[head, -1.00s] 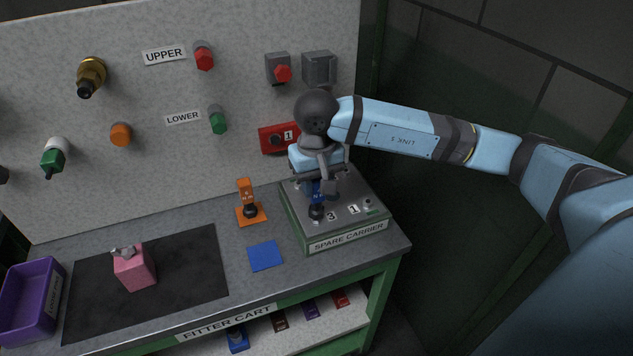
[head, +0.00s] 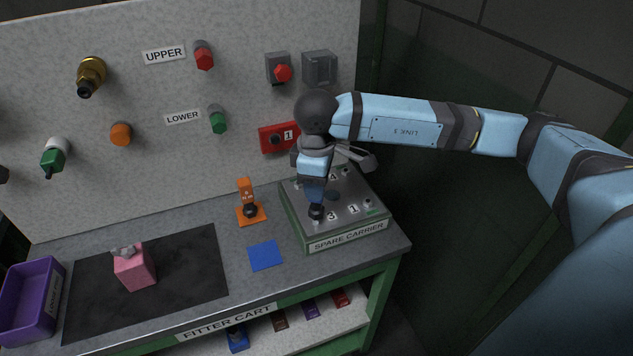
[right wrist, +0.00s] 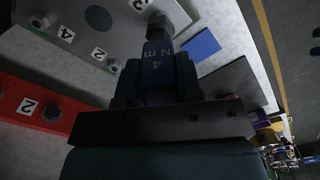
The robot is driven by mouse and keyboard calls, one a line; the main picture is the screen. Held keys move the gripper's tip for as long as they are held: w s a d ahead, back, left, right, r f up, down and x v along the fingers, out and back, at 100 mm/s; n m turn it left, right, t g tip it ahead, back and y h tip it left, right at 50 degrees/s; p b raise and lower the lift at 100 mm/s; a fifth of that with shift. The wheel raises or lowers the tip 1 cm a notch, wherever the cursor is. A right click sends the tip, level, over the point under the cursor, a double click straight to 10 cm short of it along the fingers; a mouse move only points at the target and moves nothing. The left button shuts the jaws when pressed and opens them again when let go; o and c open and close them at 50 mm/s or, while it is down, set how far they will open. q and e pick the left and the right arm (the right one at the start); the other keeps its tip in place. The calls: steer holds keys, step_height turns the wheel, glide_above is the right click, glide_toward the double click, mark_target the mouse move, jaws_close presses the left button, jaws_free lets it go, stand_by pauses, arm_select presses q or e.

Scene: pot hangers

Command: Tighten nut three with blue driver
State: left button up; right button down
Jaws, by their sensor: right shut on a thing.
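My right gripper (head: 313,178) is shut on the blue driver (head: 313,191) and holds it roughly upright over the spare carrier (head: 349,238). The driver (right wrist: 157,66), marked "4 N m", also shows between the fingers (right wrist: 158,88) in the right wrist view. Its dark socket end (head: 316,212) is down at the spot beside the label 3 (head: 331,216). Nut three itself is hidden under the socket, so I cannot see how it is seated. My left gripper is out of view.
Other nuts stand on the carrier beside labels 1 (head: 368,203) and 4 (head: 346,171). An orange driver (head: 245,188) stands left of the carrier. A blue square (head: 265,256) lies in front. A red plate (head: 267,139) is on the panel close behind my gripper.

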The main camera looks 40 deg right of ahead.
steer(key=shift+n, duration=0.4)
steer(key=shift+b, duration=0.5)
steer(key=shift+b, duration=0.4)
steer(key=shift+f+b, duration=0.55)
steer(key=shift+b, duration=0.05)
steer(key=shift+f+b, duration=0.4)
steer(key=shift+b, duration=0.05)
stand_by(0.5)
